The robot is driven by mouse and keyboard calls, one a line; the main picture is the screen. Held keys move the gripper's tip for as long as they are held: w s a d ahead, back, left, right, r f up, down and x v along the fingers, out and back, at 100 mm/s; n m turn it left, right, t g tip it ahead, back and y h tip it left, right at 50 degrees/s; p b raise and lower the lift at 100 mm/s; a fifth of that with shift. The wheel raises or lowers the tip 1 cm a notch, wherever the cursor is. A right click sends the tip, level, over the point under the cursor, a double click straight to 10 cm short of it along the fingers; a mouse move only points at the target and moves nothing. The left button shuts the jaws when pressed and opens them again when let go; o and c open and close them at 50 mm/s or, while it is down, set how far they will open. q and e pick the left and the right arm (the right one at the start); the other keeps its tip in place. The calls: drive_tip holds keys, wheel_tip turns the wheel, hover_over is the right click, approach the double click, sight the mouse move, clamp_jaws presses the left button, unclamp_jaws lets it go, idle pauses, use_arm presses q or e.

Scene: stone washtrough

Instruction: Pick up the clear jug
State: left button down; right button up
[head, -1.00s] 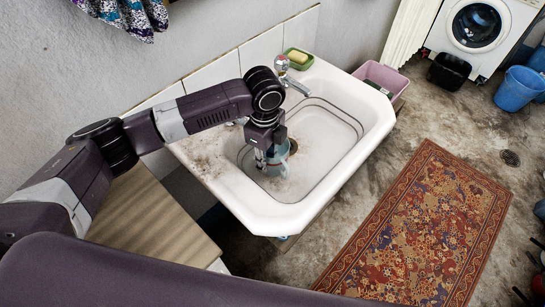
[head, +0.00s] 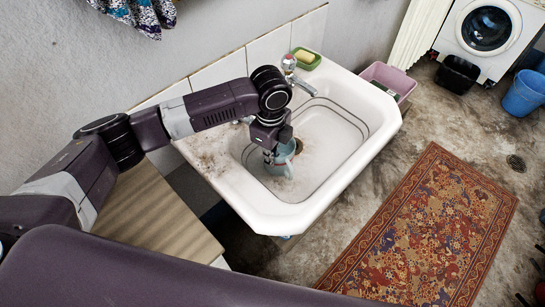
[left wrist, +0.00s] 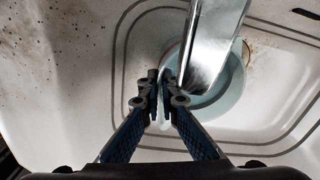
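The clear jug (head: 282,160), pale blue and see-through, stands in the white washbasin (head: 335,165) near its left inner wall. My left gripper (head: 268,158) reaches down from above at the jug's left side. In the left wrist view the jug's round body (left wrist: 232,84) is partly hidden behind the shiny tap (left wrist: 207,50). There the fingers of my left gripper (left wrist: 164,104) are close together, with the jug's pale handle between them. The jug looks upright, its base apparently on the basin floor. My right gripper is not in view.
The tap (head: 291,70) stands at the basin's back edge, close to the arm. A green soap dish (head: 306,62) sits behind it. A wooden-topped cabinet (head: 155,225) is at the left. The patterned rug (head: 425,235) lies on open floor at the right.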

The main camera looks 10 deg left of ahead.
use_arm(q)
drive_tip(key=shift+w+r, duration=0.1)
drive_tip(key=shift+r, duration=0.55)
drive_tip(key=s+d, duration=0.1)
drive_tip(key=s+d+b, duration=0.1)
drive_tip(key=d, duration=0.1)
drive_tip(key=shift+s+d+f, duration=0.1)
drive_tip(key=shift+s+d, duration=0.05)
drive_tip(key=shift+d, duration=0.1)
wheel_tip(320, 180, up, 24)
drive_tip(key=p, duration=1.2)
drive_tip(key=shift+p, duration=0.35)
drive_tip(key=shift+a, duration=0.1)
idle(0.4)
